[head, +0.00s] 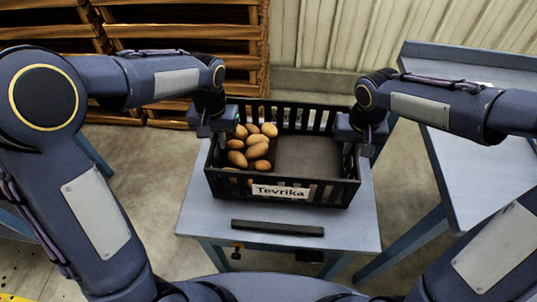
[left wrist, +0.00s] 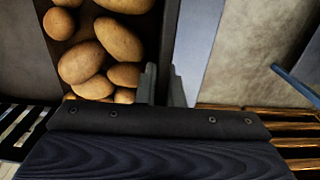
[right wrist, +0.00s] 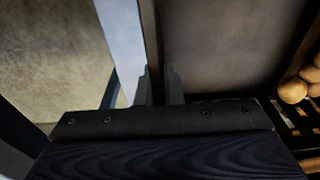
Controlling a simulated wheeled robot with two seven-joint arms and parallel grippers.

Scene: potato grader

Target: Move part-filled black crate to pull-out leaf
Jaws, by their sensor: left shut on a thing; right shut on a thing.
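The black crate (head: 300,197) with the "Tevrika" label sits over a small blue-grey table surface (head: 345,233) in the middle of the head view. Several potatoes (head: 255,150) fill its left part, and its right part shows a bare dark floor. My left gripper (head: 228,128) is shut on the crate's left wall, which also shows in the left wrist view (left wrist: 170,40). My right gripper (head: 358,138) is shut on the crate's right wall, seen in the right wrist view (right wrist: 151,40). I cannot tell whether the crate's bottom touches the surface.
A dark bar (head: 278,228) lies on the surface in front of the crate. A blue-grey bench (head: 470,165) with a raised edge stands to the right. Stacked wooden pallets or crates (head: 190,45) stand at the back left. Bare floor shows between.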

